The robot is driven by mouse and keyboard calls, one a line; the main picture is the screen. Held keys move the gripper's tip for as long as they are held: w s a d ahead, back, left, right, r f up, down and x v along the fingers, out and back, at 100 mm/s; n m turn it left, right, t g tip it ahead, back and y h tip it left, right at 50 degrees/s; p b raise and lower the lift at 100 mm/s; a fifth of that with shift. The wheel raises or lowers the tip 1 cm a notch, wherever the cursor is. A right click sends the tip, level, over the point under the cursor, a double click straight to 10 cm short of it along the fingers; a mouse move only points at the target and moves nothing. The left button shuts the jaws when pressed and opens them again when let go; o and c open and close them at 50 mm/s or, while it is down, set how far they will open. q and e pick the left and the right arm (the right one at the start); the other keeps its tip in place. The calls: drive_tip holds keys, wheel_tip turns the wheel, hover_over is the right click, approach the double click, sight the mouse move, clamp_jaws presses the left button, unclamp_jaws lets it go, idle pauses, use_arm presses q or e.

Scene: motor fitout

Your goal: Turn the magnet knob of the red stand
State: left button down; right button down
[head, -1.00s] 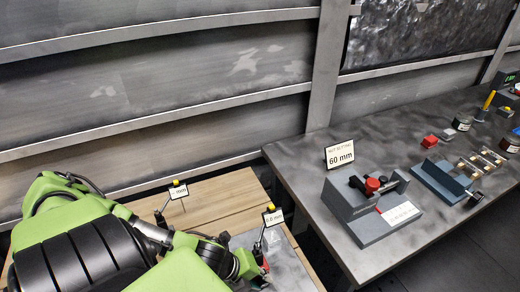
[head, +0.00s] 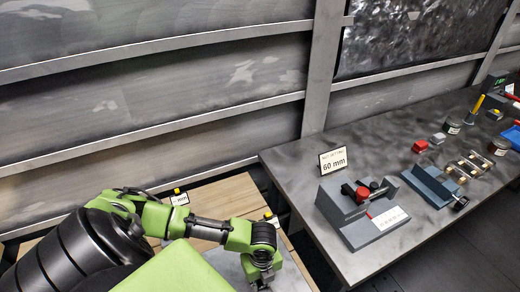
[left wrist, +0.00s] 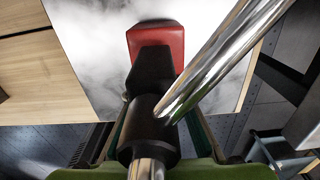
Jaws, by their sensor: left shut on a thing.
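The red stand's red base (left wrist: 168,40) is at the top middle of the left wrist view, on a pale mottled plate. A black part (left wrist: 152,75) reaches from it toward the camera, and a shiny rod (left wrist: 215,65) slants to the upper right. My left gripper (left wrist: 155,128) is shut around the black part of the stand; I cannot tell which black piece is the magnet knob. In the head view my left gripper (head: 262,278) points down at the bottom edge. My right gripper is not in view.
Another yellow-topped stand with a card (head: 179,198) is behind my left arm. A dark bench (head: 295,180) to the right holds a grey fixture (head: 338,208), a "60 mm" sign (head: 333,161), a red block (head: 420,146) and several other parts. A gap separates it from the wooden table (head: 235,190).

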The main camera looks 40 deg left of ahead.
use_arm(q)
drive_tip(key=shift+w+g+y, duration=0.15)
drive_tip(key=shift+g+y, duration=0.15)
drive_tip(key=shift+g, duration=0.2)
drive_tip(key=c, duration=2.1)
unclamp_jaws()
wheel_tip(320, 180, up, 12)
drive_tip(key=w, duration=0.1)
drive_tip(key=shift+w+d, duration=0.2)
drive_tip(key=shift+d, duration=0.1)
